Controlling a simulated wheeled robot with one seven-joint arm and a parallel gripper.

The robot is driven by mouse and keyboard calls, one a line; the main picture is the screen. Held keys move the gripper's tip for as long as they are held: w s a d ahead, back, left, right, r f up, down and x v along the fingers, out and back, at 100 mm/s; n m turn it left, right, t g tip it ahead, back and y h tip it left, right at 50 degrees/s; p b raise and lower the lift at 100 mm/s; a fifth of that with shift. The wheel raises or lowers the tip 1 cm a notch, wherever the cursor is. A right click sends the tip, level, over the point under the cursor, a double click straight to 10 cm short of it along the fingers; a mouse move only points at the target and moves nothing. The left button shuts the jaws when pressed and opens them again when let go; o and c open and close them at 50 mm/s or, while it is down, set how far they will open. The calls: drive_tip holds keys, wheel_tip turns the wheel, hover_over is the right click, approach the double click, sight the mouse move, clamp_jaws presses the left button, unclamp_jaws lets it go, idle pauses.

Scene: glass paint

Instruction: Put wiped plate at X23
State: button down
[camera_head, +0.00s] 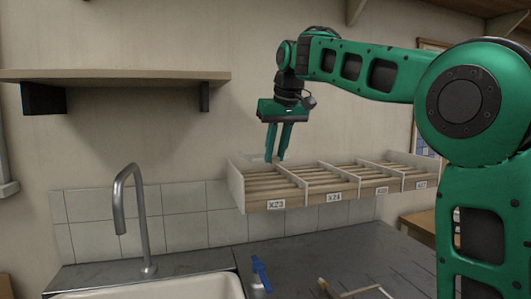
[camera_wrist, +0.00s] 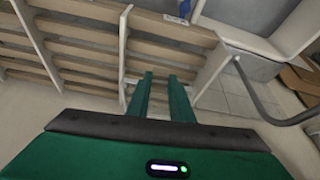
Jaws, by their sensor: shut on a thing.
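The slatted wooden rack has a bay with the label X23 (camera_head: 276,204) at its left end. My gripper (camera_head: 276,157) points down over the back of that bay, with its fingertips close to the slats. In the wrist view my gripper (camera_wrist: 163,78) has its two fingers a small gap apart, over the slats beside a white divider. It is shut on the plate, which is thin and clear and can hardly be made out. I cannot tell whether the plate touches the slats.
The bay labelled X24 (camera_head: 334,197) and further bays (camera_head: 405,174) run to the right, split by white dividers. A shelf (camera_head: 120,76) hangs at left. Below are a tap (camera_head: 138,215), a sink (camera_head: 150,288), a blue tool (camera_head: 260,273) and a dark counter (camera_head: 340,255).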

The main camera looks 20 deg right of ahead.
sight(275, 163)
drive_tip(key=shift+w+a, duration=0.1)
drive_tip(key=shift+w, duration=0.25)
drive_tip(key=shift+f, duration=2.9)
drive_tip(key=shift+f, duration=0.45)
drive_tip(key=shift+r, duration=0.1)
drive_tip(key=c, duration=0.8)
unclamp_jaws()
drive_tip(key=shift+c, duration=0.2)
